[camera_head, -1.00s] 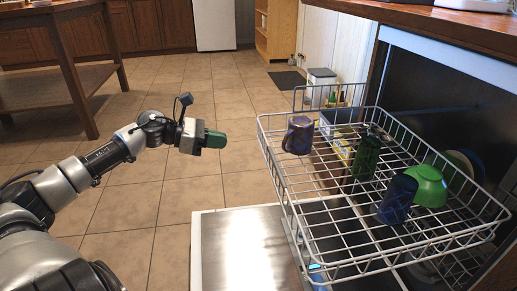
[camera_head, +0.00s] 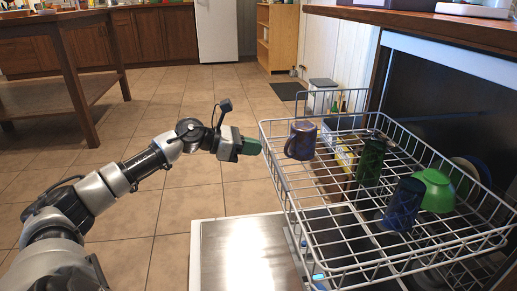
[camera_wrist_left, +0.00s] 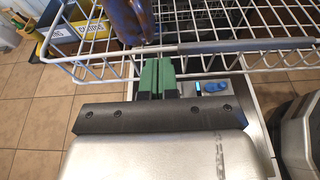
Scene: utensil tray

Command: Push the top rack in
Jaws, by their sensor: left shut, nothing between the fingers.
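The top rack (camera_head: 338,270) is a white wire basket pulled out of the dishwasher over its open door. It holds a purple mug (camera_head: 301,140), a dark green glass (camera_head: 370,160), a blue glass (camera_head: 402,204) and a green bowl (camera_head: 436,190). My left gripper (camera_head: 259,146), with green fingertips, is shut and empty just left of the rack's outer side, near the mug. In the left wrist view the fingertips (camera_wrist_left: 156,68) reach the rack's wire rim (camera_wrist_left: 215,46); I cannot tell if they touch it. My right gripper is out of view.
The open dishwasher door (camera_head: 245,255) lies flat below the rack. The dishwasher opening is at right under a wooden counter (camera_head: 440,22). A wooden table (camera_head: 75,85) stands at far left. Tiled floor (camera_head: 190,195) is clear between.

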